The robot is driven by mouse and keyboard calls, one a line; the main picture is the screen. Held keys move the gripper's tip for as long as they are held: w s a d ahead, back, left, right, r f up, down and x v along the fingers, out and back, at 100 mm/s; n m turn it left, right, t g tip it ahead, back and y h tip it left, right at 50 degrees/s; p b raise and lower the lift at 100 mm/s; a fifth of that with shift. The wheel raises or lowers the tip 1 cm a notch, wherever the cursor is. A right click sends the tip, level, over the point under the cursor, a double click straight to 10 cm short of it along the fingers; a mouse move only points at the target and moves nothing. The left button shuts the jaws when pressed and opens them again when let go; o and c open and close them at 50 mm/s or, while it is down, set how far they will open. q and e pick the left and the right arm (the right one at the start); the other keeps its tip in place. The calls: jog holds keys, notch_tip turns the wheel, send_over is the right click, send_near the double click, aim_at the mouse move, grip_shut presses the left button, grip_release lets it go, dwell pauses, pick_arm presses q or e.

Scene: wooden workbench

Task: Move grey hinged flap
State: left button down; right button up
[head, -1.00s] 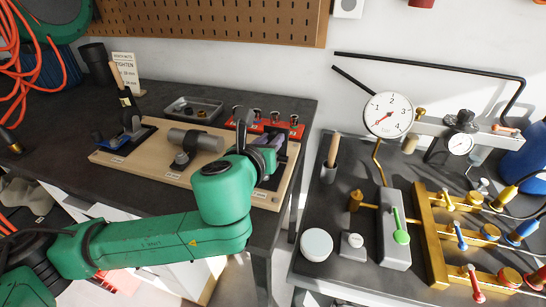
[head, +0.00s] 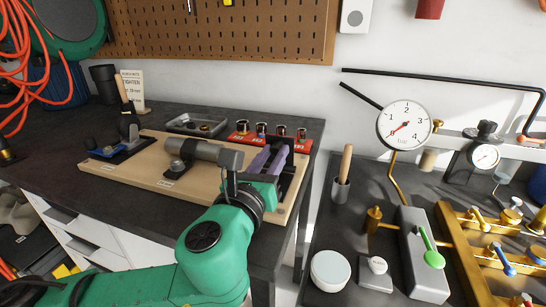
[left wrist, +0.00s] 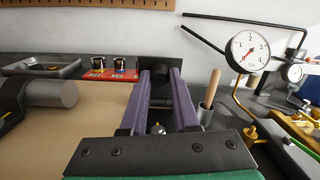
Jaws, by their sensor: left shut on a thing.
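My left gripper (head: 272,158) is at the right end of the wooden board. Its two purple fingers show in the left wrist view (left wrist: 160,95), pointing away and close together at their tips. They are shut on a dark grey plate-like piece (left wrist: 151,64), which looks like the hinged flap. Fingers hide much of it, so its hinge and angle cannot be made out. A dark mount (head: 291,176) shows beside the fingers in the head view. My right gripper is not in view.
The wooden board (head: 140,178) also carries a grey cylinder (head: 205,150) and a blue-based clamp (head: 115,150). A red socket rack (head: 270,142) and a metal tray (head: 197,125) stand behind. To the right, past a gap, is a bench with a gauge (head: 404,124) and brass pipes.

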pick_arm(q)
jog(key=shift+r, duration=0.1)
jog(key=c, duration=0.7)
grip_release()
jog(key=shift+o, duration=0.2)
